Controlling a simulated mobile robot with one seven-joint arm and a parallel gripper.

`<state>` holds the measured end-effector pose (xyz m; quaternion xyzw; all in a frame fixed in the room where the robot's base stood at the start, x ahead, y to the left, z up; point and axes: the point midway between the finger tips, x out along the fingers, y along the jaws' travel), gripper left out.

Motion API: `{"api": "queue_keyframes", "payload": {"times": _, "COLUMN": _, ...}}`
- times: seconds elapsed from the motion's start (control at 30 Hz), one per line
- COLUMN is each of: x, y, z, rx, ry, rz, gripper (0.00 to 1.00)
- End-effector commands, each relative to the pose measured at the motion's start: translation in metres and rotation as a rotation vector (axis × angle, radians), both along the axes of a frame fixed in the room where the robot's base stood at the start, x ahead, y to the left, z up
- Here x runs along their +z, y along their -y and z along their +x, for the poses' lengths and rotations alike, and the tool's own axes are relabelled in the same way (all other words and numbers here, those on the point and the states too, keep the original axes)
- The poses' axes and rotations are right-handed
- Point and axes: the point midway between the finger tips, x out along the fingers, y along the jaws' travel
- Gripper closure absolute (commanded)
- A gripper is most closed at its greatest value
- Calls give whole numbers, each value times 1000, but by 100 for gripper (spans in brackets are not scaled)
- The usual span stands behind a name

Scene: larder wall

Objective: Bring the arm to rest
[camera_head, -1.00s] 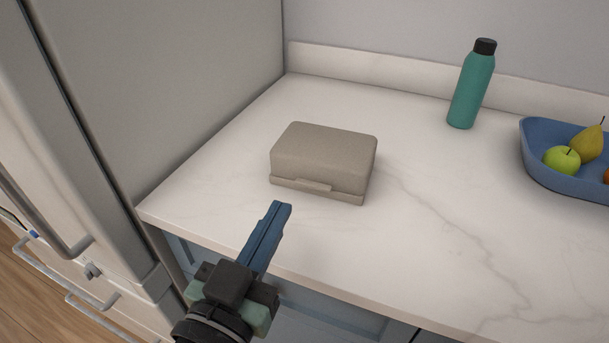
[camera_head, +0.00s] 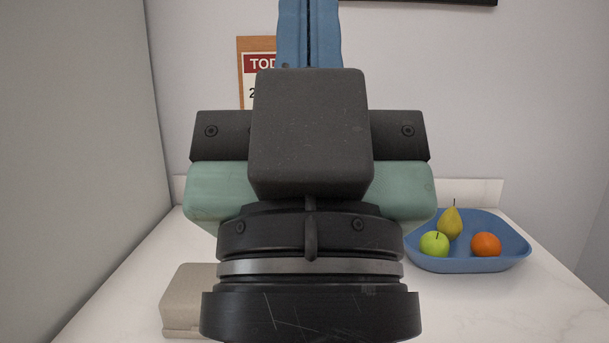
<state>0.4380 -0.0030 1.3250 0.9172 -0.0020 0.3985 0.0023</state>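My gripper (camera_head: 309,25) stands upright, large and close in the middle of the head view. Its two blue fingers point up and lie side by side, with only a thin dark line between them. The top edge of the picture cuts off their tips. Nothing shows held between the parts that I see. The gripper's dark body and green side blocks cover the middle of the scene.
A beige lidded box (camera_head: 181,300) sits on the white counter (camera_head: 115,305), partly hidden behind my gripper. A blue tray (camera_head: 468,263) at right holds a green apple (camera_head: 434,244), a pear (camera_head: 450,223) and an orange (camera_head: 486,244). A calendar (camera_head: 255,90) hangs behind.

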Motion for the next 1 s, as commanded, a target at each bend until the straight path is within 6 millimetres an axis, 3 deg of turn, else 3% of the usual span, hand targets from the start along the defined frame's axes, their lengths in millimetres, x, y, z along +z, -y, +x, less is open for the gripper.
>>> {"api": "queue_keyframes", "payload": {"times": 0.03, "x": 24, "y": -1, "z": 1, "rx": 2, "ry": -3, "rz": 1, "gripper": 100}}
{"api": "queue_keyframes", "payload": {"times": 0.17, "x": 54, "y": -1, "z": 1, "rx": 4, "ry": -5, "rz": 2, "gripper": 100}}
{"api": "queue_keyframes", "payload": {"times": 0.6, "x": 178, "y": -2, "z": 2, "rx": 6, "ry": -8, "rz": 2, "gripper": 100}}
{"api": "queue_keyframes", "payload": {"times": 0.8, "x": 204, "y": -2, "z": 2, "rx": 6, "ry": -8, "rz": 2, "gripper": 100}}
{"api": "queue_keyframes", "payload": {"times": 1.0, "x": 206, "y": -2, "z": 2, "rx": 6, "ry": -8, "rz": 2, "gripper": 100}}
